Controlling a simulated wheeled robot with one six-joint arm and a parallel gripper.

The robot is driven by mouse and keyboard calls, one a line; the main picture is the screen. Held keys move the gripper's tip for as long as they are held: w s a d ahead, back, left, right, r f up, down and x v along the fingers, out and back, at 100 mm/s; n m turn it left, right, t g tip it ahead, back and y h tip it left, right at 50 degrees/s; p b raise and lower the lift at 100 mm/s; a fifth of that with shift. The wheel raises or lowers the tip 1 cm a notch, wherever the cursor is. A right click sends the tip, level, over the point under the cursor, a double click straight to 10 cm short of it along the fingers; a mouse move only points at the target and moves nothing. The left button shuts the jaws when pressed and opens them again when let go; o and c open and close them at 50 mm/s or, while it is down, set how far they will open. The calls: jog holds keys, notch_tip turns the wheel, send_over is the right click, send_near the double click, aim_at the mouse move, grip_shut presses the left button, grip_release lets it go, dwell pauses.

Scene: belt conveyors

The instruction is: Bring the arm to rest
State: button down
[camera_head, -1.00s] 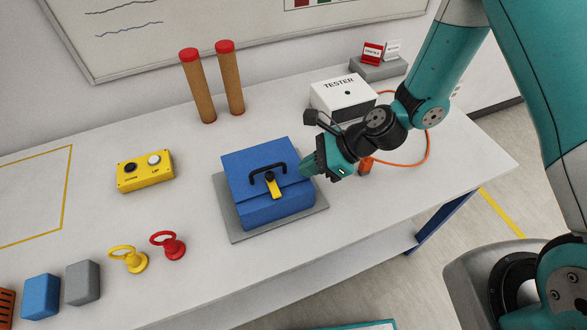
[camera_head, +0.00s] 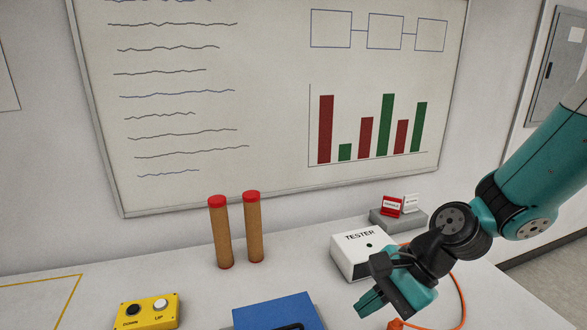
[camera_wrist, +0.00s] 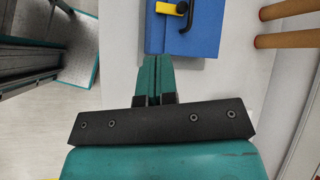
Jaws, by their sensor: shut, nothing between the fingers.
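My gripper (camera_head: 366,307) is shut and empty. In the head view it hangs at the lower right, over the bench, to the right of a blue toolbox (camera_head: 272,314) and in front of the white tester box (camera_head: 350,262). In the wrist view my gripper's fingers (camera_wrist: 155,62) lie together with nothing between them. Their tips point toward the near side of the toolbox (camera_wrist: 208,35), whose black handle and yellow latch show at the top edge. I cannot tell the gap between tips and toolbox.
Two brown posts with red caps (camera_head: 222,235) stand at the back of the bench. A yellow button box (camera_head: 147,313) lies at the lower left. An orange cable (camera_head: 461,290) runs behind my gripper. A grey holder with two small signs (camera_head: 398,220) and a whiteboard (camera_head: 200,195) are behind.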

jog(key=s+d+r+n+h+b, duration=0.1)
jog(key=s+r+n, duration=0.3)
jog(key=n, duration=0.5)
jog(key=s+d+r+n+h+b, duration=0.1)
jog(key=s+r+n+h, duration=0.2)
jog(key=s+r+n, duration=0.2)
jog(key=s+n, duration=0.3)
jog(key=s, duration=0.1)
jog(key=shift+s+d+r+n, duration=0.15)
jog(key=shift+d+r+n, duration=0.15)
jog(key=shift+n, duration=0.1)
